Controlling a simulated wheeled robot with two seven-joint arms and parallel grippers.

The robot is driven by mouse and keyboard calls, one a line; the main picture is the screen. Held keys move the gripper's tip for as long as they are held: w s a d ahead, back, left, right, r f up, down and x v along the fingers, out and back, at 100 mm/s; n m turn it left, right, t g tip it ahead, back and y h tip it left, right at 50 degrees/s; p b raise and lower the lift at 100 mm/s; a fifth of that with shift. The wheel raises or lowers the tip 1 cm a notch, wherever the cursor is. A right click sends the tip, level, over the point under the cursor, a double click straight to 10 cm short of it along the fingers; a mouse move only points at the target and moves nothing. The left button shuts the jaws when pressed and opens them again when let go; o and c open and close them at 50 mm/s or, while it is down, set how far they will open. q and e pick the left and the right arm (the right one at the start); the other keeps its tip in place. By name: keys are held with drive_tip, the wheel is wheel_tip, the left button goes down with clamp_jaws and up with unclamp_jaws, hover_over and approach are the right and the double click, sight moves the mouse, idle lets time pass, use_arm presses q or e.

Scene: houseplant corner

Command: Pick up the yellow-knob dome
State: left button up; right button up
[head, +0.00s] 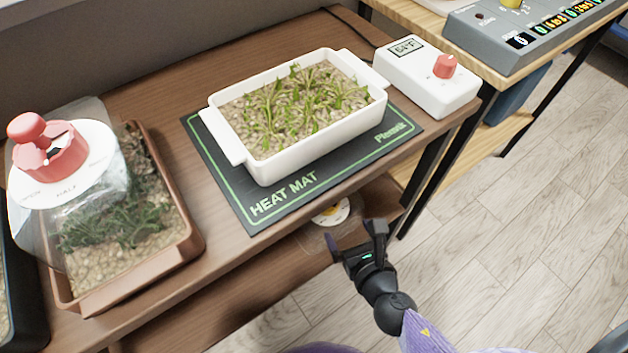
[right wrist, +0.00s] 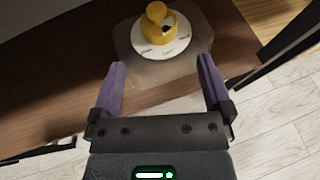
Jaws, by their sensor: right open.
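The yellow-knob dome (head: 333,211) is on the lower shelf, under the front edge of the table, and is partly hidden in the head view. The right wrist view shows its yellow knob (right wrist: 157,28) on a white disc (right wrist: 160,44), above a clear, see-through cover. My right gripper (head: 354,236) is open and empty just in front of the shelf. In the right wrist view its two purple fingers (right wrist: 163,78) are spread wide, with the knob beyond the fingertips and between their lines, not touching. My left gripper is not in view.
The table edge (head: 360,165) overhangs the shelf. On top are a white planter (head: 310,142) on a heat mat (head: 225,165), a white control box (head: 425,85), and a red-knob dome (head: 65,165) over a brown tray. The floor at right is clear.

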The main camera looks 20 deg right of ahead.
sight(332, 210)
drive_tip(key=b+x, duration=0.1)
drive_tip(key=x, duration=0.2)
drive_tip(key=f+b+x, duration=0.1)
drive_tip(key=x, duration=0.2)
drive_tip(key=b+x, duration=0.2)
drive_tip(key=x, duration=0.2)
drive_tip(key=shift+s+a+f, duration=0.1)
drive_tip(key=shift+s+f, duration=0.05)
drive_tip(key=shift+s, duration=0.15)
drive_tip(key=shift+w, duration=0.25)
drive_tip(key=c, duration=1.2)
clamp_jaws()
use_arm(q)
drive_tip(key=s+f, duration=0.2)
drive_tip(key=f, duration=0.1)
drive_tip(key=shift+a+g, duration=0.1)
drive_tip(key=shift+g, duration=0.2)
